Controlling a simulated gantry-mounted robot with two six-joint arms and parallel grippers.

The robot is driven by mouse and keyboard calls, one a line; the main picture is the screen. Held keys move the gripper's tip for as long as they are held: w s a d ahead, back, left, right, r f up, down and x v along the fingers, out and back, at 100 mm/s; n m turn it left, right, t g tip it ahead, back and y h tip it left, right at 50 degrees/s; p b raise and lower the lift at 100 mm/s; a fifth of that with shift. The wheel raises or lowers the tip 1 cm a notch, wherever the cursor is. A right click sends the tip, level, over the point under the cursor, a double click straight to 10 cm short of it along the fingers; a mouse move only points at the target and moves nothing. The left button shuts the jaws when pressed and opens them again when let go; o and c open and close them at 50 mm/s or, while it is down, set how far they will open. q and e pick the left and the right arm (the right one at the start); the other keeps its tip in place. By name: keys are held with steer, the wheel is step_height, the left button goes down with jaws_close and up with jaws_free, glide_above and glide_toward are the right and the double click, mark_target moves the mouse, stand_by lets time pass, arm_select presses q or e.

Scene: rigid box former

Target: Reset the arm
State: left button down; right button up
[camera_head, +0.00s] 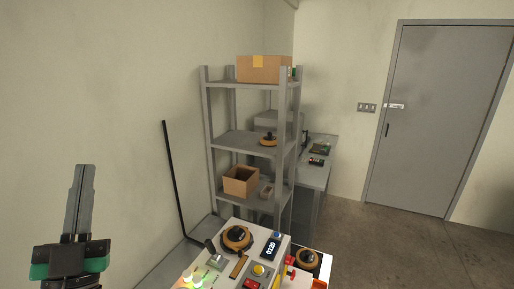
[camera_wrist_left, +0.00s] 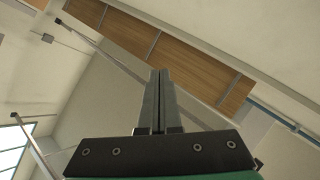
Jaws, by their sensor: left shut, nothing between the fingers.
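My left gripper (camera_head: 82,172) stands at the left of the head view, pointing up, with its dark grey fingers together and nothing between them. In the left wrist view its fingers (camera_wrist_left: 159,75) are closed side by side, with the ceiling and upper wall behind them. The gripper is apart from the machine and the shelf. My right gripper does not show in either view.
A white control machine (camera_head: 215,264) with knobs, buttons and lit lamps stands at the bottom centre. Behind it is a grey shelf (camera_head: 243,141) with cardboard boxes (camera_head: 241,181). A black bent rod (camera_head: 174,180) is near the wall. Open floor (camera_head: 390,245) lies before the grey door (camera_head: 436,120).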

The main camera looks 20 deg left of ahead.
arm_select(q)
steer(key=s+d+r+m+t+h, duration=0.1)
steer(key=s+d+r+t+h, duration=0.1)
steer(key=d+r+h, duration=0.55)
steer(key=s+d+r+m+t+h, duration=0.15)
steer(key=d+r+h, duration=0.25)
steer(key=d+h, duration=0.5)
step_height(320, 180, up, 21)
steer(key=y+p, duration=0.1)
steer(key=p, duration=2)
steer(key=shift+w+d+f+g+p, duration=0.15)
steer(key=shift+w+d+g+p, duration=0.15)
steer(key=shift+d+g, duration=0.1)
